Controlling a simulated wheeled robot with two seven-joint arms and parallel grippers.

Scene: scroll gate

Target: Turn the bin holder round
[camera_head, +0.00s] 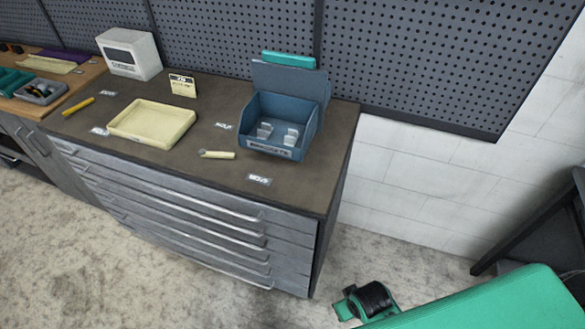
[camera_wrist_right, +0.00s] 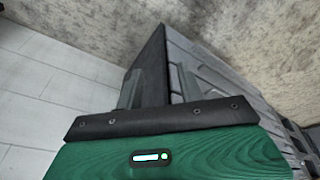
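The bin holder (camera_head: 289,82) stands at the right end of the cabinet top. It has an upright grey-blue back panel with a teal bar (camera_head: 288,60) along its top edge. A blue open bin (camera_head: 276,150) sits in front of the panel, with pale pieces inside and a label on its front. My right gripper (camera_wrist_right: 158,88) shows in the right wrist view with its two grey fingers apart and nothing between them. It is away from the bin holder, with the cabinet's side beyond it. My left gripper is in neither view.
The cabinet top (camera_head: 315,186) also carries a cream tray (camera_head: 150,124), a small sign (camera_head: 182,86), a yellow marker (camera_head: 78,106), a pale-handled tool (camera_head: 217,154) and a white box (camera_head: 130,53). Small labels lie on it. A pegboard (camera_head: 420,60) rises behind. Its front right corner is clear.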

